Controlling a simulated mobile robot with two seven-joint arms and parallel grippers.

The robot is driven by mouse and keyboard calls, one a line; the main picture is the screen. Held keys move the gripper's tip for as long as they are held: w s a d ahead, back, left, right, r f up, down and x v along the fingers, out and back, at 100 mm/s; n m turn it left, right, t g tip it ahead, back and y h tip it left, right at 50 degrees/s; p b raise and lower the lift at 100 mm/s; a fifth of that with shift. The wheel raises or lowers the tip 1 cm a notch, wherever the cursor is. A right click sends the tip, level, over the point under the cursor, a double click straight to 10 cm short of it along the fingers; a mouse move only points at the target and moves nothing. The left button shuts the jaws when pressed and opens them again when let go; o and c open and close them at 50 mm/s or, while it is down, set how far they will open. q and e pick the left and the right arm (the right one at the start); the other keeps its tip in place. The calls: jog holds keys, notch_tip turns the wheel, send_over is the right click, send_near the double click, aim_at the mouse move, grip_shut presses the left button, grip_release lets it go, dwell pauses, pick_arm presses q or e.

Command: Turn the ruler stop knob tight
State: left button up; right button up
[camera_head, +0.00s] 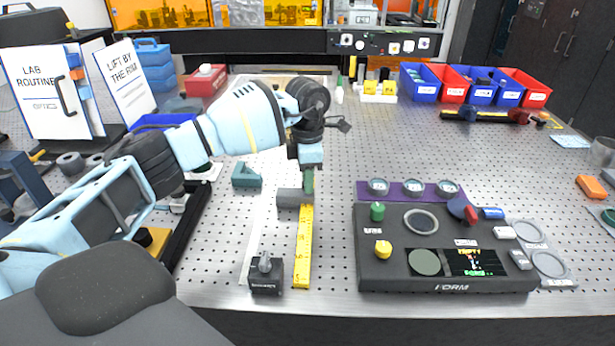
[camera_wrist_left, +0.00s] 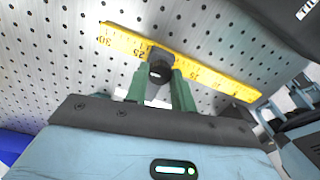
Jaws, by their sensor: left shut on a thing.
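The yellow ruler (camera_head: 302,255) lies on the perforated bench, running from the front toward my left gripper (camera_head: 308,186). A grey block, the ruler stop (camera_head: 288,198), sits at the ruler beside the fingertips. In the left wrist view the dark stop knob (camera_wrist_left: 160,67) shows over the ruler (camera_wrist_left: 121,41). The green fingers of my left gripper (camera_wrist_left: 159,82) stand on either side of the knob and are shut on it. Most of the knob's sides are hidden by the fingers, so its tightness cannot be seen. My right gripper is not in view.
A small black block with a knob (camera_head: 266,275) stands left of the ruler's near end. A dark instrument panel (camera_head: 450,284) lies to the right. A green angled piece (camera_head: 246,176) lies left of the gripper. Coloured bins (camera_head: 420,92) stand at the back right.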

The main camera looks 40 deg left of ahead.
pick_arm(q)
jog(key=o, duration=1)
jog(key=shift+r, duration=3.9)
jog(key=shift+f, duration=0.1)
